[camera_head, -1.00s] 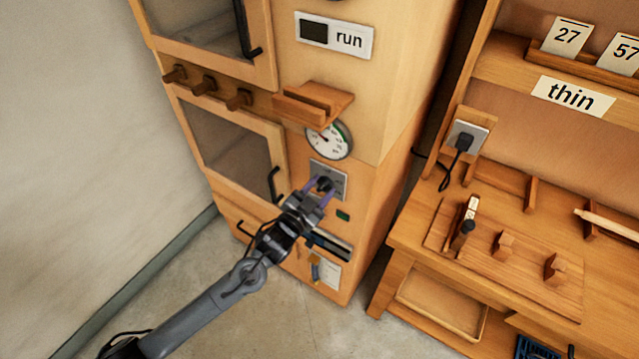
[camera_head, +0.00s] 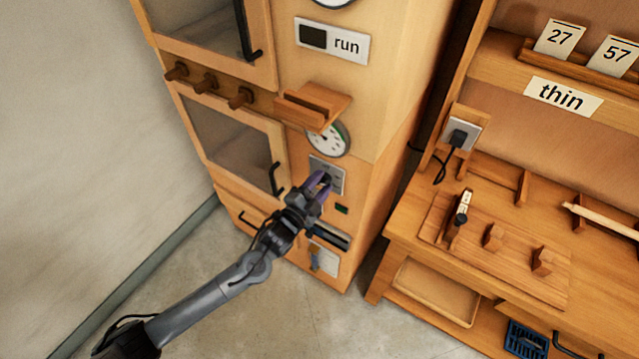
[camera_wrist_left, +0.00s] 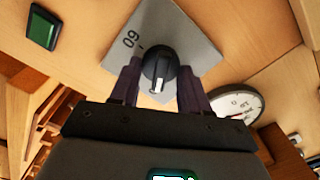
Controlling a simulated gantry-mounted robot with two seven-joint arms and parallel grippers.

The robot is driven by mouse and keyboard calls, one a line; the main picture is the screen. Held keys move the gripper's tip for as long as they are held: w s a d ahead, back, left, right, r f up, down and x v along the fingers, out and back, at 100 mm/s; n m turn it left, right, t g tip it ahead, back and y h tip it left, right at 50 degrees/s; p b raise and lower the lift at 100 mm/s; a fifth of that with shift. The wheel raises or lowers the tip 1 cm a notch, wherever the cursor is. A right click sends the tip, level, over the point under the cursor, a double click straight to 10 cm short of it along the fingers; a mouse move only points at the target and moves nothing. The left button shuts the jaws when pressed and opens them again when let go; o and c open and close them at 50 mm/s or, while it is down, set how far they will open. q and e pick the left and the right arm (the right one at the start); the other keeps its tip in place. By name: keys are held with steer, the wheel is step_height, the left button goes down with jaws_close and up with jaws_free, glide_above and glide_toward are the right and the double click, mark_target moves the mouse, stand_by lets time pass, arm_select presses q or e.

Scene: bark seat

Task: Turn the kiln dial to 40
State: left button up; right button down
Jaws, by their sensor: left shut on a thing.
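The kiln dial is a round black knob (camera_wrist_left: 158,68) with a pale mark, on a grey plate (camera_wrist_left: 178,30) on the cabinet front. A "60" shows on the plate near the knob in the left wrist view; its other numbers are hidden or unclear. My left gripper (camera_head: 322,183) is at the plate, and in the left wrist view its two fingers (camera_wrist_left: 158,85) stand on either side of the knob, shut on it. In the head view the fingers mostly cover the knob. My right gripper is not in view.
A round gauge (camera_head: 328,139) and a wooden ledge (camera_head: 312,106) sit above the plate. A small green button (camera_head: 341,209) is below right. A door handle (camera_head: 276,180) is close to the left. A wooden bench (camera_head: 400,236) stands at right.

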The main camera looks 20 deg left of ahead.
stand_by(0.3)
arm_select(q)
steer(key=o, duration=1)
steer(key=shift+o, duration=0.2)
steer(key=p+v, duration=0.1)
steer(key=v, duration=0.9)
steer(key=shift+s, duration=0.4)
